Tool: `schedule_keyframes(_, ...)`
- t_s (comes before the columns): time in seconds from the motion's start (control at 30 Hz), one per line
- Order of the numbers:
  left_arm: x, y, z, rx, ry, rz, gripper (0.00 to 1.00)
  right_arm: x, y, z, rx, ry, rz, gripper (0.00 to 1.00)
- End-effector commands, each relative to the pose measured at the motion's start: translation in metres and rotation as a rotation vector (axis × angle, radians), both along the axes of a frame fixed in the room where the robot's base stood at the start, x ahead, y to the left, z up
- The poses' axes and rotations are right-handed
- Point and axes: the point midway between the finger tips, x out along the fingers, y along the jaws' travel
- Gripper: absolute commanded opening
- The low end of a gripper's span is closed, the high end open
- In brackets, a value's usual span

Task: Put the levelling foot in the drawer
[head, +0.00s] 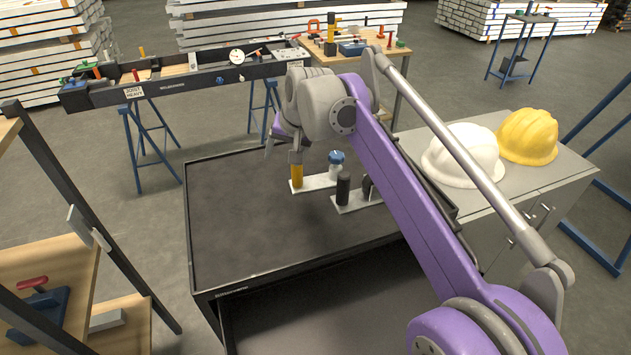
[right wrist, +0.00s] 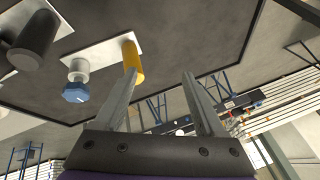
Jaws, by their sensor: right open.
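Two pale flat plates with upright posts stand on the dark top of the cabinet; I cannot tell for sure which is the levelling foot. One plate (head: 316,182) carries a yellow post (head: 297,175) and a blue-topped post (head: 336,158). The other plate (head: 358,202) carries a black cylinder (head: 343,188). My right gripper (head: 284,148) is open and empty by the yellow post's upper end. In the right wrist view the yellow post (right wrist: 133,62) appears near the left fingertip, not between the fingers. The drawer (head: 300,318) looks pulled out below the cabinet's front edge. My left gripper is not in view.
White and yellow hard hats (head: 527,137) sit on the grey cabinet at right. A wooden shelf rack (head: 45,270) stands at left. A long beam on blue trestles (head: 150,150) lies behind. The left part of the dark top (head: 235,220) is clear.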

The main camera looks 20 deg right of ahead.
Motion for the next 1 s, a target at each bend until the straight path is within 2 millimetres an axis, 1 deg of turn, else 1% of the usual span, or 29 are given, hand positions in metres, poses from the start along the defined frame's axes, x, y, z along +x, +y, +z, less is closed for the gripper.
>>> schedule_keyframes(0.03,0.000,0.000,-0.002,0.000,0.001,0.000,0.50,-0.003,-0.007,0.007,-0.076,0.014,0.044,0.72)
schedule_keyframes(0.1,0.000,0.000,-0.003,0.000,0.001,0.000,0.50,-0.008,-0.018,0.015,-0.169,0.033,0.095,0.72)
schedule_keyframes(0.2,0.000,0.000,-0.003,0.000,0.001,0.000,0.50,-0.013,-0.030,0.023,-0.258,0.054,0.142,0.72)
schedule_keyframes(0.27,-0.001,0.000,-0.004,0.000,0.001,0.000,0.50,-0.013,-0.034,0.024,-0.285,0.060,0.157,0.72)
schedule_keyframes(0.37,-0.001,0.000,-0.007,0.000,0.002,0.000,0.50,-0.009,-0.036,0.014,-0.298,0.064,0.163,0.72)
schedule_keyframes(0.5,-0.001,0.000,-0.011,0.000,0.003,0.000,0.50,0.000,-0.037,-0.009,-0.297,0.063,0.161,0.72)
schedule_keyframes(0.6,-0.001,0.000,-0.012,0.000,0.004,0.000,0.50,0.004,-0.038,-0.019,-0.296,0.063,0.161,0.72)
schedule_keyframes(0.83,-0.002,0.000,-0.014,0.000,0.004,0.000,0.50,0.011,-0.039,-0.032,-0.295,0.062,0.160,0.72)
schedule_keyframes(1.0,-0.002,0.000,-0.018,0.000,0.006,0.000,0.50,0.022,-0.039,-0.053,-0.295,0.062,0.159,0.72)
